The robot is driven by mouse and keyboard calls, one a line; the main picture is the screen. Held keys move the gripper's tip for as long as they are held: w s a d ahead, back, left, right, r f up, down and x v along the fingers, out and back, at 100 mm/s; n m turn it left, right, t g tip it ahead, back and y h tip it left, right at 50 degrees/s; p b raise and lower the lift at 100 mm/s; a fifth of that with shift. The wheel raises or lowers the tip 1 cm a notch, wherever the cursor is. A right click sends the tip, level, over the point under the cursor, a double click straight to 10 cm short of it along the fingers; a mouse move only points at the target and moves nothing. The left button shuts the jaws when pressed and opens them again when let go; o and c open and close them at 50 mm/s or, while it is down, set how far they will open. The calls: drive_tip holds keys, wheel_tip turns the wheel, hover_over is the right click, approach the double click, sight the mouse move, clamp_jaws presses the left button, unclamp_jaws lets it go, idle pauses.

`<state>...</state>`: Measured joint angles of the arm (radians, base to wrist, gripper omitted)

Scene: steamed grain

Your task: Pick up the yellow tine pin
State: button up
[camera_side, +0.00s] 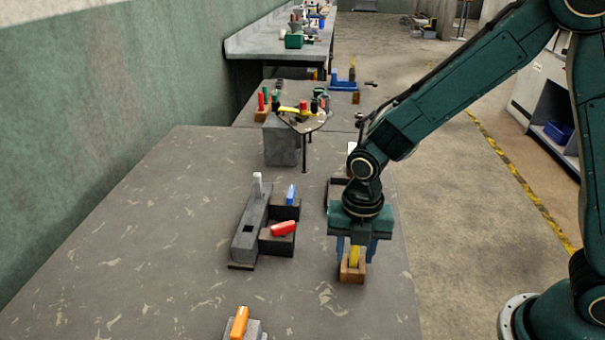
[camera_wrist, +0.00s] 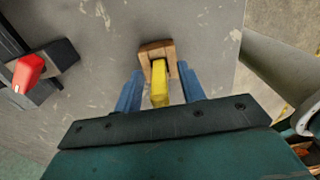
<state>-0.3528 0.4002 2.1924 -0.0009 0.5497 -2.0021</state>
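The yellow tine pin (camera_side: 355,255) stands in a small brown wooden block (camera_side: 352,272) near the table's right edge. In the wrist view the yellow pin (camera_wrist: 160,84) shows between the two blue fingers of my gripper (camera_wrist: 157,88), with the wooden block (camera_wrist: 156,50) beyond it. My gripper (camera_side: 355,250) is open, pointing down, with one finger on each side of the pin. A gap shows between the pin and each finger.
A grey block fixture (camera_side: 250,228) with a white pin stands to the left. Dark blocks beside it hold a red piece (camera_side: 284,228) and a blue piece (camera_side: 291,194). An orange piece (camera_side: 239,322) sits at the front. The table's left side (camera_side: 140,240) is clear.

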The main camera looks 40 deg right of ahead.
drive_tip(key=shift+c, duration=0.4)
clamp_jaws()
drive_tip(key=shift+r, duration=0.1)
wheel_tip(320, 180, up, 20)
idle(0.7)
idle(0.4)
